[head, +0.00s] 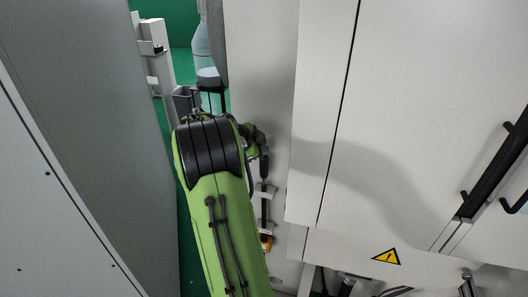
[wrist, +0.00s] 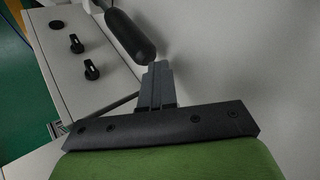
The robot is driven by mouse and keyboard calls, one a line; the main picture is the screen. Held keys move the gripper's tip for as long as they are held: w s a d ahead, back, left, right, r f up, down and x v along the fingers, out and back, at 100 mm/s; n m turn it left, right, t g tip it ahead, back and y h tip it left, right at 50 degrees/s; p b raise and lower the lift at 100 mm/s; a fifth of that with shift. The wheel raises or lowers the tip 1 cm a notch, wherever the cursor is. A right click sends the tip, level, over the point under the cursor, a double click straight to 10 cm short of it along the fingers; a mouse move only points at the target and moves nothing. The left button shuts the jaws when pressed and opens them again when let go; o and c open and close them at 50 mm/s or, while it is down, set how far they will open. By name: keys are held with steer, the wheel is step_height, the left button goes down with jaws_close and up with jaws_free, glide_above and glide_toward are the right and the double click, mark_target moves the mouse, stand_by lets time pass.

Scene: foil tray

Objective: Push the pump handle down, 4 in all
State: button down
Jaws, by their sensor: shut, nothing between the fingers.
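In the wrist view, the pump handle (wrist: 131,36) is a dark, rounded cylinder at the top centre, slanting beside a pale wall. My gripper (wrist: 158,72) is shut and empty, its grey fingers together. In the picture, the fingertips lie just below the handle's rounded lower end; I cannot tell whether they touch. In the head view, my green and black arm reaches up along the pale cabinet and hides most of what lies beyond it. A dark part shows right of the arm there, but I cannot tell whether it is the handle.
A pale box with black knobs (wrist: 92,70) stands left of my gripper in the wrist view. In the head view, a grey panel (head: 85,130) is close on the left. White cabinet doors (head: 400,130) with black handles fill the right.

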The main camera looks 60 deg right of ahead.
steer(key=shift+f+b, duration=1.35)
steer(key=shift+f, duration=0.1)
stand_by(0.8)
steer(key=shift+r+p, duration=1.95)
steer(key=shift+r, duration=1.15)
step_height(320, 180, up, 5)
steer(key=p, duration=0.3)
steer(key=shift+r, duration=0.1)
stand_by(0.9)
